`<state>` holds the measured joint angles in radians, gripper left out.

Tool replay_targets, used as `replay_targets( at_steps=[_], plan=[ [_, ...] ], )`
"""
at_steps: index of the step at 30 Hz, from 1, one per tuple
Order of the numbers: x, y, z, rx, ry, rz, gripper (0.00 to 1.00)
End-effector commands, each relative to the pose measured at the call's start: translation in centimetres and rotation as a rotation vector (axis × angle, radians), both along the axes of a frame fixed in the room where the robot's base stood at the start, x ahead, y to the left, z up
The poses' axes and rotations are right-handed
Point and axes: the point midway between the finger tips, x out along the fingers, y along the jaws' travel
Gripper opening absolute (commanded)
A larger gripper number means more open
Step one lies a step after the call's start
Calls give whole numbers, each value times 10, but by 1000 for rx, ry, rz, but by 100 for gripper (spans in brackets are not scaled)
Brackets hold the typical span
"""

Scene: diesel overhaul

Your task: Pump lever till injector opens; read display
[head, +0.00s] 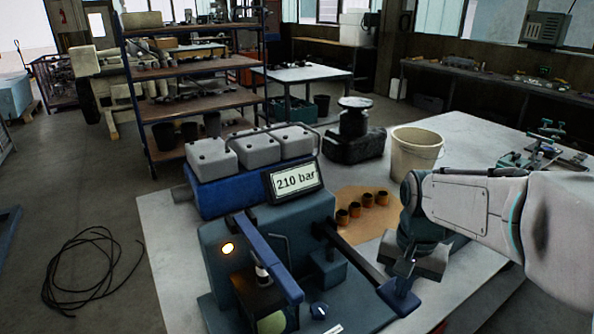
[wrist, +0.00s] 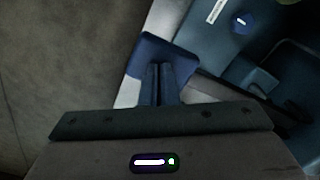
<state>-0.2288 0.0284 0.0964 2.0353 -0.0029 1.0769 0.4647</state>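The injector test stand (head: 225,250) is a blue-grey unit on the table. The injector (head: 262,272) appears to stand under a blue bracket, above a dark box with a pale round patch below. The pump lever (head: 352,258) is a dark rod slanting down to the right, ending in a blue handle (head: 399,298). My gripper (head: 405,268) is at this handle from above. In the wrist view its fingers (wrist: 160,82) are together over the blue handle (wrist: 165,57); nothing shows between them.
Several brown cups (head: 362,206) stand on a tan mat behind the lever. A cream bucket (head: 416,153) and a dark pedestal (head: 353,138) stand farther back. Grey blocks (head: 250,149) sit behind the display. A black cable (head: 85,268) lies coiled on the floor at left.

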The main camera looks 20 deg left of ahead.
Motion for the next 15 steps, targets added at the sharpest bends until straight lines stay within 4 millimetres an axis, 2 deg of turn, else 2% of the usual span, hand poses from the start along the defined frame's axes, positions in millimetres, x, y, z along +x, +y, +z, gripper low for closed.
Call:
replay_targets(
  at_steps=[1, 4, 15],
  plan=[
    [-1, -1, 11, -2, 3, 0, 0],
    [-2, -2, 20, -1, 2, -1, 0],
    [-2, -2, 22, -1, 1, -1, 0]
  ],
)
